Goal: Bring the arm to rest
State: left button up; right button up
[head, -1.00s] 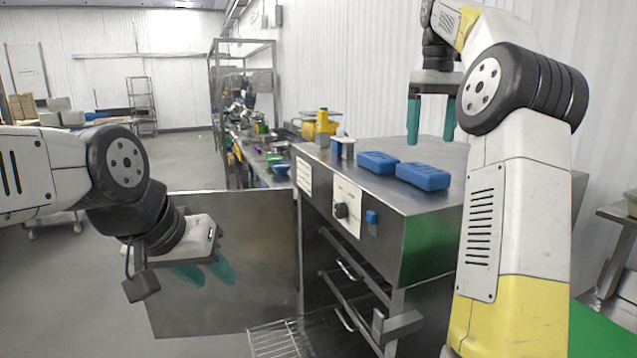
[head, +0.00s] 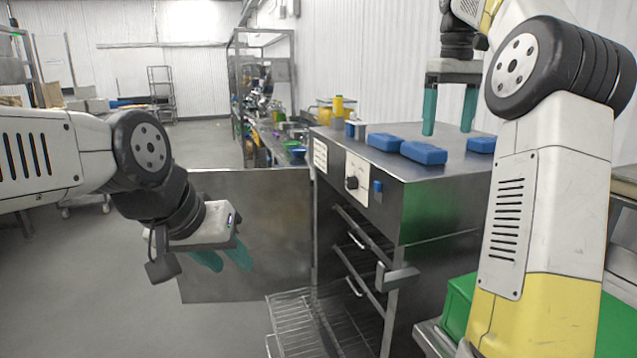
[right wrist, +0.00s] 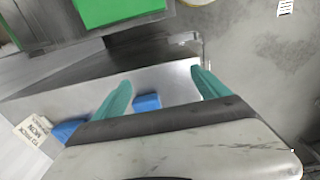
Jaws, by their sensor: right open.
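My right gripper (head: 449,110) is open and empty, its two teal fingers pointing down above the steel top of the oven-like cabinet (head: 440,187). In the right wrist view, the open fingers (right wrist: 160,80) show nothing between them in their grip; a blue block (right wrist: 147,103) lies beyond. My left gripper (head: 222,259) hangs in front of the cabinet's open steel door (head: 270,215), its teal fingers apart and empty, pointing down to the right.
Blue blocks (head: 424,152) lie on the cabinet top, with a yellow bottle (head: 338,108) behind. A wire rack (head: 295,325) sticks out low at the front. A green container (head: 457,305) stands at lower right. The floor at left is clear.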

jog(key=s+a+f+m+t, duration=0.1)
jog(key=s+a+f+t, duration=0.3)
jog(key=s+a, duration=0.65)
jog(key=s+a+f+m+t+y, duration=0.1)
jog(key=s+a+f+m+y, duration=0.1)
jog(key=s+f, duration=1)
jog(key=shift+s+a+f+t, duration=0.25)
jog(key=shift+a+f+t, duration=0.05)
jog(key=shift+f+t, duration=0.1)
